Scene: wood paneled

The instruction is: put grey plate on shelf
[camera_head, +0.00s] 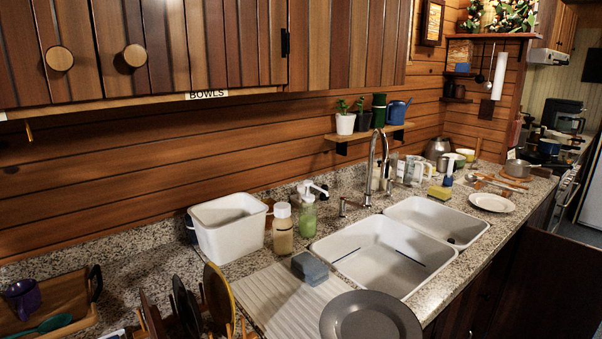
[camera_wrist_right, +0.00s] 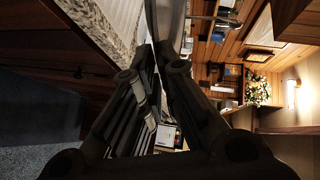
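The round grey plate (camera_head: 370,318) shows at the bottom of the head view, over the front edge of the counter by the sink and drainboard. In the right wrist view the plate (camera_wrist_right: 166,18) is seen edge-on as a grey strip. My right gripper (camera_wrist_right: 163,48) has its fingers closed onto the plate's rim, one finger on each side. This gripper is hidden in the head view. My left gripper is in neither view. A small wooden wall shelf (camera_head: 358,137) above the sink holds potted plants, a green canister and a blue watering can.
A double white sink (camera_head: 372,256) with a tall faucet (camera_head: 378,165) lies below the shelf. A white tub (camera_head: 228,228), bottles, a blue-grey sponge (camera_head: 310,268) and a dish rack with plates (camera_head: 188,308) crowd the left counter. A white plate (camera_head: 491,202) lies farther right.

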